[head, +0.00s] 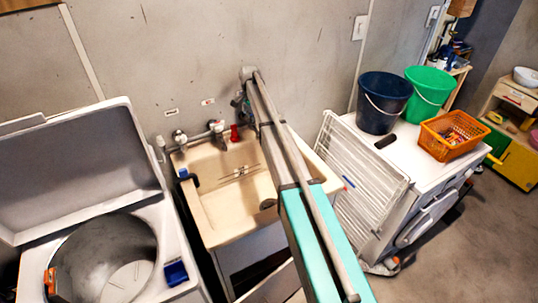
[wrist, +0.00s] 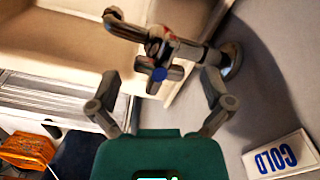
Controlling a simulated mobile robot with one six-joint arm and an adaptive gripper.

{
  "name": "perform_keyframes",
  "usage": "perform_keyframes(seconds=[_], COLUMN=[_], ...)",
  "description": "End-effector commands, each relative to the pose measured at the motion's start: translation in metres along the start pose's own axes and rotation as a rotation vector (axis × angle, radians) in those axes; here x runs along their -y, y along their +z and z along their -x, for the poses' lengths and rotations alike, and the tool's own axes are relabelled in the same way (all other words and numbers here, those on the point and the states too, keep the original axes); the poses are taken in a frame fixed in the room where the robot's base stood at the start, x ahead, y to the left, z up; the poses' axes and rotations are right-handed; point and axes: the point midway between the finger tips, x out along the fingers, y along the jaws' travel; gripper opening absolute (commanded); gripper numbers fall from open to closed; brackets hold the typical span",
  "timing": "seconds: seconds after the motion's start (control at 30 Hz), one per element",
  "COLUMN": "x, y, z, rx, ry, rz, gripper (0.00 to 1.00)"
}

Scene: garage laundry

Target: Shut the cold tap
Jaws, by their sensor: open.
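The cold tap (wrist: 158,72) is in the upper middle of the wrist view. It has a grey cross handle with a blue centre and a curved spout reaching over the sink. The COLD label (wrist: 279,156) is on the wall at lower right. My gripper (wrist: 161,88) is open, with one finger on either side of the handle in that view. Nothing is held, and I cannot tell whether a finger touches the handle. In the head view my gripper (head: 240,105) is by the wall above the sink (head: 218,205). I cannot tell there which tap is cold.
Left of the sink is an open-lid washer (head: 100,255). To the right are a white rack (head: 362,180), a dark bucket (head: 384,100), a green bucket (head: 430,90) and an orange basket (head: 451,137). A small red object (head: 235,133) stands behind the sink.

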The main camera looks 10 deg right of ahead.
Motion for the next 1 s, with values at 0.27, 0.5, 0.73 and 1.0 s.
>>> perform_keyframes(seconds=[0.27,0.5,0.73,1.0], x=[0.0,0.0,0.0,0.0], y=[0.0,0.0,0.0,0.0], z=[0.013,0.033,0.051,0.073], rx=[0.0,0.0,0.0,0.0], ry=[0.0,0.0,0.0,0.0], rz=[0.117,0.115,0.114,0.113], gripper=[1.0,1.0,1.0,1.0])
